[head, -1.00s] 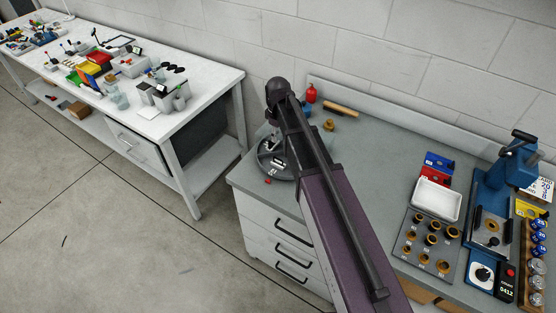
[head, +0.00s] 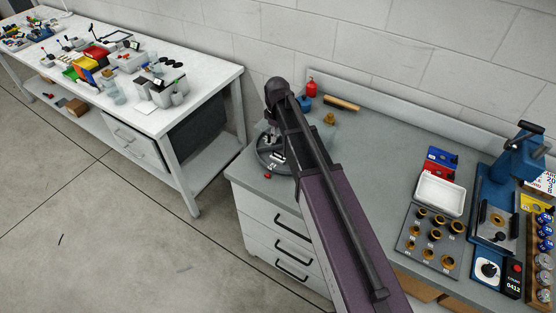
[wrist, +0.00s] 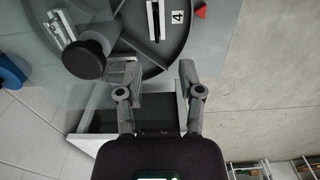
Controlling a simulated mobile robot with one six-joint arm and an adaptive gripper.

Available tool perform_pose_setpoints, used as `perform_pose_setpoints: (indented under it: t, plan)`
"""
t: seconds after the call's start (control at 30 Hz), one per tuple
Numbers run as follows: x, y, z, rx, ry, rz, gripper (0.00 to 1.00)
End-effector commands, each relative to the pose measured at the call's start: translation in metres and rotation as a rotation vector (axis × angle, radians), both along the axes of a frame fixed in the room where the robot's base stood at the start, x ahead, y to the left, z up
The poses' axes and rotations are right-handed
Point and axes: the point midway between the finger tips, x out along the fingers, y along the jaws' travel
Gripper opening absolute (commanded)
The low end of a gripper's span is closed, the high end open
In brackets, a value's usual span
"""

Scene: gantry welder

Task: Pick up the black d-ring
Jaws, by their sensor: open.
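A round grey divided tray (head: 261,159) sits on the near-left corner of the grey workbench, partly covered by my arm in the head view. The wrist view shows the tray (wrist: 176,45) close up, with a dark round knob (wrist: 84,60), a narrow light holder with a dark slit (wrist: 154,20) and a label "4" (wrist: 177,17). I cannot make out the black d-ring for certain in either view. My gripper (wrist: 161,70) is open and empty, with its fingertips over the tray's edge in the wrist view. In the head view my arm hides most of it.
A small red piece (head: 267,175) lies by the tray near the bench edge. A red bottle (head: 311,88), a blue item (head: 304,103) and a brass piece (head: 329,118) stand behind. A white bin (head: 440,193) and blue press (head: 505,185) stand right.

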Motion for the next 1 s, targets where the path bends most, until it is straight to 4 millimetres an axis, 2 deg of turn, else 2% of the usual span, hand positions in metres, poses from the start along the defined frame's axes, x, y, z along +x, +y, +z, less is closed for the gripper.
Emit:
perform_pose_setpoints:
  t: [0.03, 0.53, 1.0]
  plan:
    - [0.0, 0.0, -0.008, 0.0, 0.0, 0.0, 0.49]
    - [0.0, 0.001, -0.044, 0.0, 0.0, 0.001, 0.49]
    - [0.0, 0.001, -0.051, 0.0, 0.0, 0.002, 0.49]
